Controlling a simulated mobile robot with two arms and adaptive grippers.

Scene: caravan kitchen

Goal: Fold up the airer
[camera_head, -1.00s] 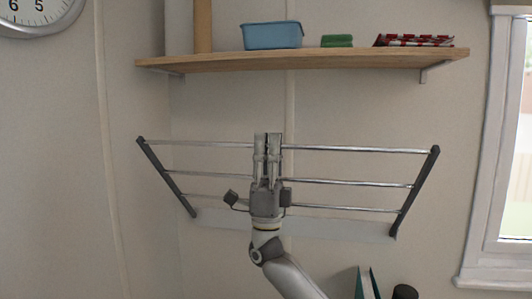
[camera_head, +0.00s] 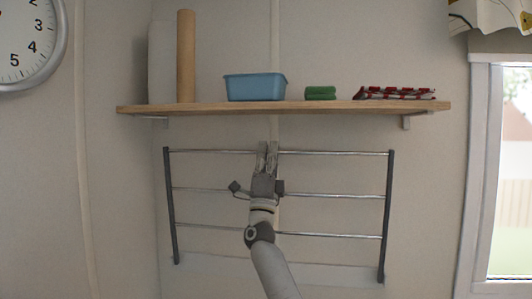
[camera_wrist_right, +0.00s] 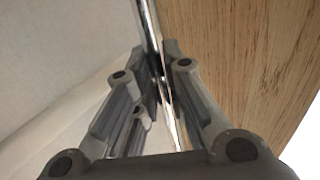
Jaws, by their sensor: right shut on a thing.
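The airer (camera_head: 388,215) is a wall-mounted rack with dark side bars and several thin metal rails. In the head view its frame stands nearly upright below the shelf, over a pale wall plate (camera_head: 300,272). My right gripper (camera_head: 267,150) reaches up in front of it and is shut on the top rail, left of its middle. In the right wrist view the rail (camera_wrist_right: 149,22) runs between the fingers of the right gripper (camera_wrist_right: 164,85). How far the frame stands from the wall is hard to tell. My left gripper is not in view.
A wooden shelf (camera_head: 300,108) is close above the airer's top rail; its underside also shows in the wrist view (camera_wrist_right: 245,55). It holds a blue tub (camera_head: 255,87), a green sponge (camera_head: 320,92), a red checked cloth (camera_head: 395,92) and a roll (camera_head: 186,55). A window (camera_head: 510,160) is at right.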

